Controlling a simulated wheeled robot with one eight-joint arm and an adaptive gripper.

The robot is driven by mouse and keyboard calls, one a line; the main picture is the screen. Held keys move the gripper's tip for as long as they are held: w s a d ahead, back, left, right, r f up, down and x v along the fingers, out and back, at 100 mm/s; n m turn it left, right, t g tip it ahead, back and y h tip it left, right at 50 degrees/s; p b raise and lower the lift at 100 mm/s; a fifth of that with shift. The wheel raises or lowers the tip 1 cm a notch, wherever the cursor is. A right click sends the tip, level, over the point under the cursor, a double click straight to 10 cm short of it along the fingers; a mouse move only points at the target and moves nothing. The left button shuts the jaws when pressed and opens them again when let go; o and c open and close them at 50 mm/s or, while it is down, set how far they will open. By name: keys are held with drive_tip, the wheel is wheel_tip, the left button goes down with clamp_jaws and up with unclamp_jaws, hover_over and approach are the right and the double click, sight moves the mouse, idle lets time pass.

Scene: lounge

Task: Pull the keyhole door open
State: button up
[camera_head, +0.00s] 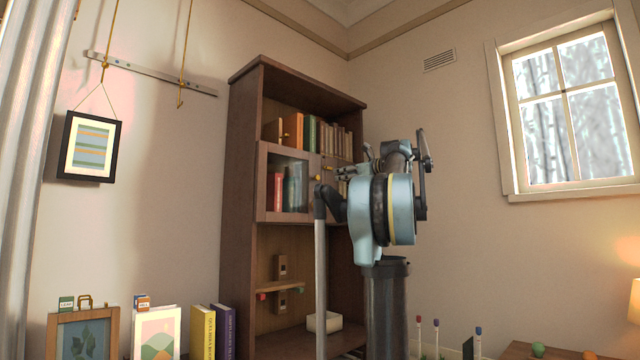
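A dark wooden bookcase (240,200) stands in the corner. It has a glazed door (262,175) on the left with a small knob (318,178), and a second door (314,166) beside it, partly hidden by my arm. The left door looks closed. No keyhole can be made out on either door. My arm rises in front of the bookcase's right side. What seems to be my gripper (365,158) is near the right door's height; its fingers are small and partly hidden by the arm, so its opening and any contact are unclear.
Books fill the upper shelf and show behind the glass. Frames and upright books (202,332) line the lower left. A low table (520,351) is at lower right.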

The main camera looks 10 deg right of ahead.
sight(318, 178)
drive_tip(key=x, duration=1.4)
drive_tip(key=shift+w+f, duration=0.1)
